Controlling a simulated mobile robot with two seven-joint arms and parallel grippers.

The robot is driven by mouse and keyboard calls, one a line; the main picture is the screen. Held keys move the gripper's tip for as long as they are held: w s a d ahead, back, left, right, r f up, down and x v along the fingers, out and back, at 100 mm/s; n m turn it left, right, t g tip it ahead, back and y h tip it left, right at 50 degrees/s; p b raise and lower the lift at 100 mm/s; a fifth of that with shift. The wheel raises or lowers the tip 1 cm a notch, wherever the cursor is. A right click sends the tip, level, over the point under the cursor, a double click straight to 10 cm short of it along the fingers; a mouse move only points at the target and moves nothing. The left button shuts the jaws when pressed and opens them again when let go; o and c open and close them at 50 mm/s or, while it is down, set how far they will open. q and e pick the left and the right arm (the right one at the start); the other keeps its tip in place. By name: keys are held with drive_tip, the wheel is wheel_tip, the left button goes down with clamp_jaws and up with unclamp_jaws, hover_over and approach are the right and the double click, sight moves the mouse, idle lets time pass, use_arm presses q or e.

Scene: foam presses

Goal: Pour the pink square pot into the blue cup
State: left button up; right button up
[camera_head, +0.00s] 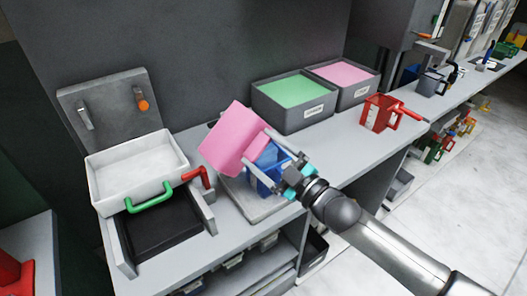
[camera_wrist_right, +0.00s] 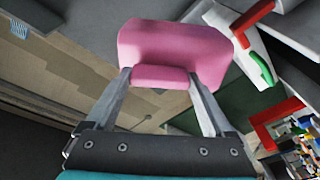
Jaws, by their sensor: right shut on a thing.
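The pink square pot (camera_head: 230,138) is tilted over the blue cup in the head view. My right gripper (camera_head: 257,147) is shut on it; the pot also shows between the fingertips in the right wrist view (camera_wrist_right: 175,45). The blue cup (camera_head: 268,172) stands on a grey plate (camera_head: 250,208), just below and behind the gripper fingers, which partly cover it. The pot overlaps the cup's top in the picture. I cannot tell whether they touch, nor see the pot's contents or the cup's inside. My left gripper is not in view.
Left of the plate are a white basin (camera_head: 105,168), a green handle (camera_head: 150,198) and a red handle (camera_head: 200,178). Behind stand grey bins of green (camera_head: 295,90) and pink (camera_head: 343,73) material. A red jug (camera_head: 380,112) stands to the right, with clear bench around it.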

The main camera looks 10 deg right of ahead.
drive_tip(key=shift+f+m+t+b, duration=0.2)
drive_tip(key=shift+f+m+b, duration=0.25)
drive_tip(key=shift+m, duration=0.3)
drive_tip(key=shift+f+m+t+b, duration=0.25)
drive_tip(key=shift+m+b, duration=0.25)
drive_tip(key=shift+m, duration=0.25)
drive_tip(key=shift+w+d+f+m+h, duration=0.1)
drive_tip(key=shift+f+m+h, duration=0.15)
drive_tip(key=shift+f+m, duration=0.35)
drive_tip(key=shift+d+f+m+h, duration=0.1)
drive_tip(key=shift+f+m+h, duration=0.15)
drive_tip(key=shift+m, duration=0.65)
drive_tip(key=shift+d+f+m+b, duration=0.1)
drive_tip(key=shift+f+m+b, duration=0.2)
drive_tip(key=shift+m, duration=0.1)
